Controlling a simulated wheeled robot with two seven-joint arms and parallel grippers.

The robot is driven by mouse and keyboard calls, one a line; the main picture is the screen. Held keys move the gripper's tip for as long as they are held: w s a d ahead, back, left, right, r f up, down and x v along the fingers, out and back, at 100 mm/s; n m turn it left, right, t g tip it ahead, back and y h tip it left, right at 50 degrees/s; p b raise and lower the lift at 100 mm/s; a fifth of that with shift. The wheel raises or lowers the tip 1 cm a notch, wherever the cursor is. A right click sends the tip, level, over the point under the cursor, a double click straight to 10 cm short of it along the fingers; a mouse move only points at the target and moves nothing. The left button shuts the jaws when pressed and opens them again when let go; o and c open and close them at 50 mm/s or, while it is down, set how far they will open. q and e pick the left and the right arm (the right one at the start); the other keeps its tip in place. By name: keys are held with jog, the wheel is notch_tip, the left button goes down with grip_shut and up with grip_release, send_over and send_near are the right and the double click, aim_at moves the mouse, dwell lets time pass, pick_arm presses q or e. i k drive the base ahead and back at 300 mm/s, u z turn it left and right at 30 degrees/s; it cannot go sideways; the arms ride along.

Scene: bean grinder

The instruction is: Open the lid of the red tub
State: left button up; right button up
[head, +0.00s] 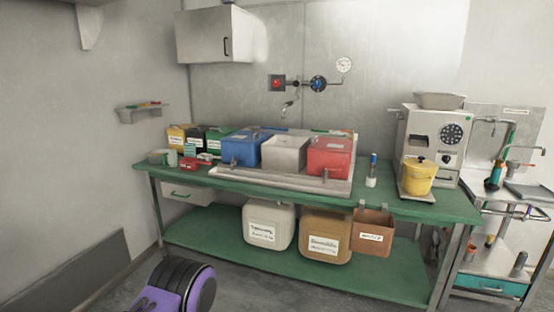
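The red tub (329,158) stands upright at the right end of a row of three tubs on the green bench, in a pale shallow tray or sink (338,188). Its top looks covered by a red lid (331,143), which seems shut at this distance. A small tap-like fitting shows low on its front. Neither of my grippers is in view.
A white tub (284,154) and a blue tub (243,148) stand left of the red one. A small bottle (371,171) and a grinder machine (432,140) with a yellow pot (418,178) stand to the right.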

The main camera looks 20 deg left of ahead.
aim_at(322, 144)
jog(key=u, duration=0.95)
jog(key=i, duration=0.65)
jog(key=z, duration=0.5)
